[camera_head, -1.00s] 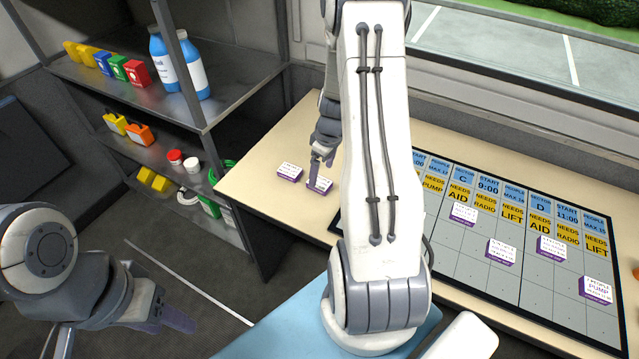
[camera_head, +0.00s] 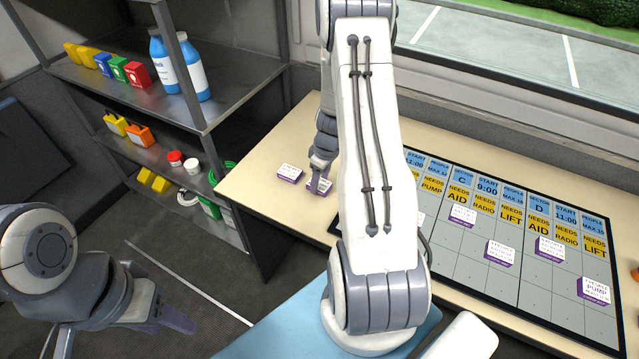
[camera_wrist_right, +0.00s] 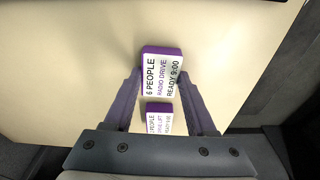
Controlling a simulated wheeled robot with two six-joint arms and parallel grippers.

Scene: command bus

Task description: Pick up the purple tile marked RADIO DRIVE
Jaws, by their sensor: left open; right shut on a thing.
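The purple-edged tile marked 6 PEOPLE, RADIO DRIVE, READY 9:00 (camera_wrist_right: 162,75) is between the fingertips of my right gripper (camera_wrist_right: 161,78), which is shut on it. In the head view my right gripper (camera_head: 320,172) points down at this tile (camera_head: 319,188) at the left end of the desk; the fingers partly cover it. I cannot tell whether it is clear of the desk. A second purple tile (camera_wrist_right: 158,118) shows nearer the palm in the wrist view, and to the left in the head view (camera_head: 289,172). My left gripper (camera_head: 160,318) is open and empty, low at the left.
A dark board (camera_head: 478,226) with labelled columns and several purple tiles lies on the desk (camera_head: 262,172) to the right. My right arm hides part of it. A metal shelf (camera_head: 110,85) with bottles, boxes and jars stands at the left.

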